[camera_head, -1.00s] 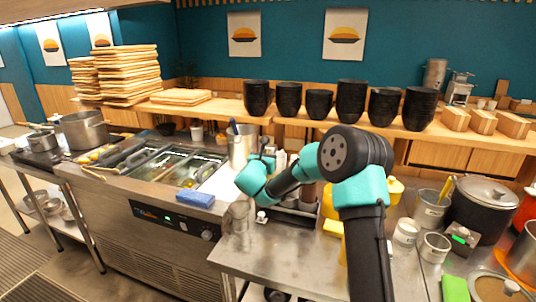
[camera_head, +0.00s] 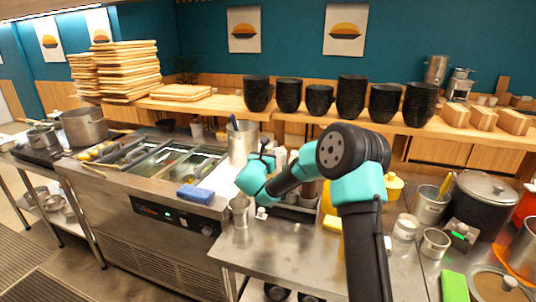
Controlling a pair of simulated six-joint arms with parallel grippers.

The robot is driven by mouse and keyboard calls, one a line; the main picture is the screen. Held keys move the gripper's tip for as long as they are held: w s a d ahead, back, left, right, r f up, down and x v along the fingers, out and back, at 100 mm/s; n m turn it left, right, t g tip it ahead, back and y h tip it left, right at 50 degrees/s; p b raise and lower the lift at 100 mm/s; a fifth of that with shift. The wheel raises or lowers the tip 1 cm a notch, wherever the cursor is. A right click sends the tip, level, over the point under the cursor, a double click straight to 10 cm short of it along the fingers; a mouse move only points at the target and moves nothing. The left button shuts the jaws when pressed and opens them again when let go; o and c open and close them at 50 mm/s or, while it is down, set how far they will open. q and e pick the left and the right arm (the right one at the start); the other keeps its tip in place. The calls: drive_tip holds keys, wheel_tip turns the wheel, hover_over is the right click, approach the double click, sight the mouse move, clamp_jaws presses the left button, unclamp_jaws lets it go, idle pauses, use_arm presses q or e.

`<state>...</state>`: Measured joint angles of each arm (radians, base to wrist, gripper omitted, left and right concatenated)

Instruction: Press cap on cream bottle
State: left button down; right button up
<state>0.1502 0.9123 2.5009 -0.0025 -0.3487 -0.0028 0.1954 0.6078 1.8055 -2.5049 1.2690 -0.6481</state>
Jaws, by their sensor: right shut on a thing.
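My right gripper (camera_head: 265,152) is at the far end of my teal and black arm, above the back of the steel counter. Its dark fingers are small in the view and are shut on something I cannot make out. White bottle-like shapes (camera_head: 281,158) stand just to its right, partly behind my arm; I cannot tell whether they touch the gripper. I cannot pick out the cream bottle or its cap for certain. A steel cup-like vessel (camera_head: 239,212) stands at the counter's left edge, below the gripper. My left gripper is out of view.
A tall steel container (camera_head: 242,145) stands left of the gripper. A blue sponge (camera_head: 195,194) lies on the unit with sunken bins. The front counter (camera_head: 285,245) is clear.

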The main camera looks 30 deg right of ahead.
drive_tip(key=shift+f, duration=0.35)
idle(0.4)
drive_tip(key=o, duration=1.2)
drive_tip(key=shift+r, duration=0.15)
drive_tip(key=shift+r, duration=3.15)
drive_tip(key=shift+c, duration=0.3)
clamp_jaws()
